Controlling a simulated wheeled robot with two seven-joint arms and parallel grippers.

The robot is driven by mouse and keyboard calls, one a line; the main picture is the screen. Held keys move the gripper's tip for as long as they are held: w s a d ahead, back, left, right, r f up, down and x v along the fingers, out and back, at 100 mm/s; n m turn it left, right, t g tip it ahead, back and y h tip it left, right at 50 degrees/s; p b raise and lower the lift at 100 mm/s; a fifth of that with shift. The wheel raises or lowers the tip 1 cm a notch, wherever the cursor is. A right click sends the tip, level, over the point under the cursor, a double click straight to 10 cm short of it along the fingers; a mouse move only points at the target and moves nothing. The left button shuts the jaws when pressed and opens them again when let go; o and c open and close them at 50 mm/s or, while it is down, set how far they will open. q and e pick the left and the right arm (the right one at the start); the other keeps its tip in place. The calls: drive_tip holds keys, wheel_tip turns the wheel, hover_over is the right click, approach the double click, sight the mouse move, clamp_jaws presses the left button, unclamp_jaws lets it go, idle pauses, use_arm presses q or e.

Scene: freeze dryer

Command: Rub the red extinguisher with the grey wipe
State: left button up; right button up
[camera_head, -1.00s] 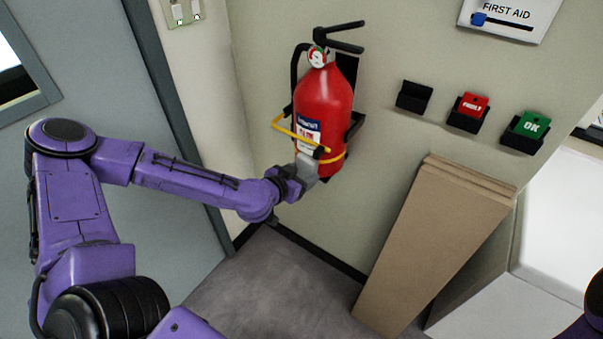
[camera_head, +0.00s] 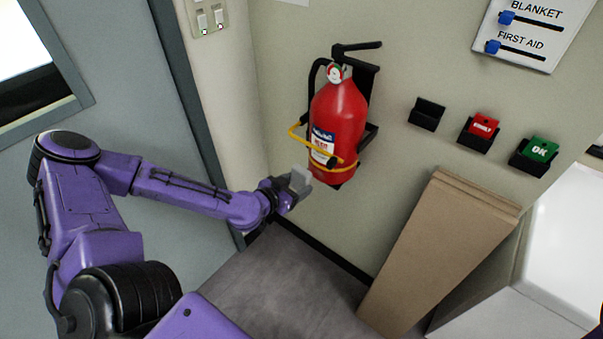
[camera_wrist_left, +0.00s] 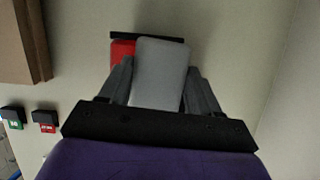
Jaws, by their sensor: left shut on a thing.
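The red extinguisher (camera_head: 340,115) hangs upright in a black wall bracket with a yellow strap around it. My left gripper (camera_head: 298,186) is just below and left of the extinguisher's lower end. It is shut on the grey wipe (camera_head: 300,179), a small grey block-like pad. In the left wrist view the wipe (camera_wrist_left: 160,72) sits between the two fingers (camera_wrist_left: 158,90) and hides most of the extinguisher, of which a red part (camera_wrist_left: 122,50) shows behind it. In the head view a small gap seems to lie between wipe and extinguisher. My right gripper is not in view.
Right of the extinguisher are an empty black holder (camera_head: 427,114), a red tag (camera_head: 483,127) and a green OK tag (camera_head: 541,149) in holders. Brown boards (camera_head: 440,250) lean on the wall below. A grey door (camera_head: 140,90) is at left. The floor (camera_head: 275,285) below is clear.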

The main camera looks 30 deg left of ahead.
use_arm(q)
drive_tip(key=shift+p+v, duration=0.4)
drive_tip(key=shift+v, duration=0.4)
drive_tip(key=shift+s+f, duration=0.1)
drive_tip(key=shift+f, duration=0.15)
drive_tip(key=s+p, duration=0.2)
drive_tip(key=s, duration=0.1)
drive_tip(key=shift+a, duration=0.1)
drive_tip(key=w+b, duration=0.1)
drive_tip(key=w, duration=0.1)
drive_tip(key=w+b, duration=0.2)
drive_tip(key=w, duration=0.1)
drive_tip(key=shift+w+d+f+b, duration=0.25)
drive_tip(key=shift+w+b, duration=0.1)
drive_tip(key=shift+b, duration=0.05)
drive_tip(key=shift+w+r, duration=0.15)
drive_tip(key=shift+w, duration=0.5)
